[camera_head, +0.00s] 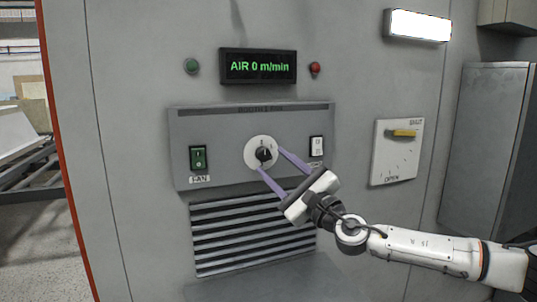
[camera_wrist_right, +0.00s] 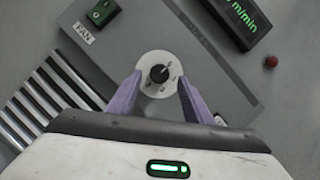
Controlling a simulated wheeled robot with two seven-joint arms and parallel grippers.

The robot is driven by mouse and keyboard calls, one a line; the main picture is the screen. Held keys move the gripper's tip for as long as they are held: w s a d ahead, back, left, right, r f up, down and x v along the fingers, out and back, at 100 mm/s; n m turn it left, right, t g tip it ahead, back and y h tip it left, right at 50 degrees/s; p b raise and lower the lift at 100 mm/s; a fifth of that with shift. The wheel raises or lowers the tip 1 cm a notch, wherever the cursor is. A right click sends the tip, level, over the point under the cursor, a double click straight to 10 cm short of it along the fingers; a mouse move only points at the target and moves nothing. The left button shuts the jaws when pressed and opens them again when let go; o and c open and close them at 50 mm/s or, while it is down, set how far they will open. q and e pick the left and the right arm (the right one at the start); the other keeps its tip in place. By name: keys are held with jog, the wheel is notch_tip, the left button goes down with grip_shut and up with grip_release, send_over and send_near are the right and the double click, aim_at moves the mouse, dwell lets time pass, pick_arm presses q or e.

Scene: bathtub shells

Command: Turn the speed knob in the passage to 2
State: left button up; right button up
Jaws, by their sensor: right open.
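The speed knob (camera_head: 263,154) is a small black knob on a round white dial (camera_head: 252,146), set in the grey panel on the wall. It also shows in the right wrist view (camera_wrist_right: 159,74), with its dial marks too small to read surely. My right gripper (camera_head: 268,159) is open, its two purple fingers reaching towards the dial on either side of the knob. In the right wrist view the fingertips (camera_wrist_right: 159,76) lie at the dial's lower edges; I cannot tell whether they touch it. The display (camera_head: 258,66) reads "AIR 0 m/min". My left gripper is not in view.
A green FAN switch (camera_head: 198,158) is left of the dial and a white switch (camera_head: 317,147) right. Louvres (camera_head: 250,238) lie below. A white plate with a yellow lever (camera_head: 403,133) is at right. Green (camera_head: 192,66) and red (camera_head: 315,68) buttons flank the display.

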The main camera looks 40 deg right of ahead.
aim_at(265, 156)
jog(key=x, duration=0.3)
jog(key=shift+s, duration=0.1)
jog(key=c, duration=1.1)
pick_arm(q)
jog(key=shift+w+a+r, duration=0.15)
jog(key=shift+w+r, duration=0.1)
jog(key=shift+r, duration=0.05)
pick_arm(e)
jog(key=shift+o, duration=0.2)
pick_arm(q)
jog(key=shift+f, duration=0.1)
